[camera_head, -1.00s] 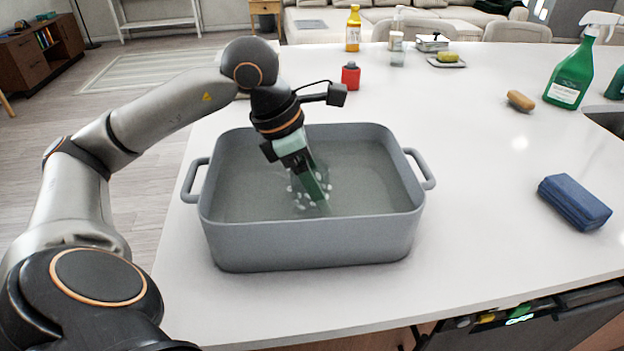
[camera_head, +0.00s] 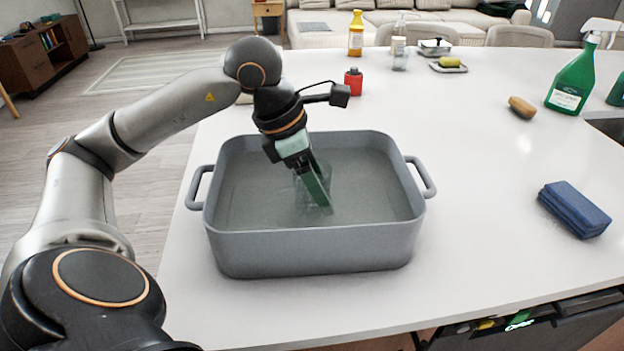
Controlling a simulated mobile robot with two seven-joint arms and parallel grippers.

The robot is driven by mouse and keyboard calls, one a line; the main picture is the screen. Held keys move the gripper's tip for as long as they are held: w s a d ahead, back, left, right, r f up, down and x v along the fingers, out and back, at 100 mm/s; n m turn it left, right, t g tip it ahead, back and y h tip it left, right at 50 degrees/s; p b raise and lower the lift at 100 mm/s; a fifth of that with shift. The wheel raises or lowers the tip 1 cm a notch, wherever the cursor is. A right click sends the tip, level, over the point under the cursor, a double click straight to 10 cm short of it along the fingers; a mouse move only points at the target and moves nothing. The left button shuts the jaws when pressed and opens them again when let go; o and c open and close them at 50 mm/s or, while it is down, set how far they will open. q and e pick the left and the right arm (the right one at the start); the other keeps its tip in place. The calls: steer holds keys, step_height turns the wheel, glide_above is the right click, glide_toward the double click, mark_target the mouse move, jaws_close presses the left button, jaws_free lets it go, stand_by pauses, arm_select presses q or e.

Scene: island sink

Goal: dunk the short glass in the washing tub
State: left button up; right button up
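The grey washing tub (camera_head: 310,246) stands on the white counter, filled with cloudy water. My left gripper (camera_head: 317,192) reaches down into it, fingers pointing into the water near the middle. A clear short glass (camera_head: 301,193) shows faintly around the green fingers, low in the tub and partly in the water. The gripper appears shut on its wall. The fingers hide part of the glass, and its exact tilt is hard to see. My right gripper is not in view.
A blue folded cloth or sponge (camera_head: 574,209) lies right of the tub. A red bottle (camera_head: 353,82) stands behind it. A green spray bottle (camera_head: 571,82) and a brown brush or sponge (camera_head: 521,107) are far right. Counter between is clear.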

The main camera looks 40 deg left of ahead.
arm_select(q)
step_height(320, 180, up, 2)
steer(key=shift+p, duration=0.6)
steer(key=shift+r+p, duration=0.6)
steer(key=shift+r, duration=0.05)
steer(key=shift+r+p, duration=0.65)
steer(key=shift+r, duration=0.05)
step_height(320, 180, up, 2)
steer(key=shift+p, duration=0.9)
step_height(320, 180, up, 5)
steer(key=p, duration=0.5)
glide_above(327, 175)
steer(key=shift+s+a+r, duration=0.15)
steer(key=shift+s+a, duration=0.2)
steer(key=shift+s, duration=0.1)
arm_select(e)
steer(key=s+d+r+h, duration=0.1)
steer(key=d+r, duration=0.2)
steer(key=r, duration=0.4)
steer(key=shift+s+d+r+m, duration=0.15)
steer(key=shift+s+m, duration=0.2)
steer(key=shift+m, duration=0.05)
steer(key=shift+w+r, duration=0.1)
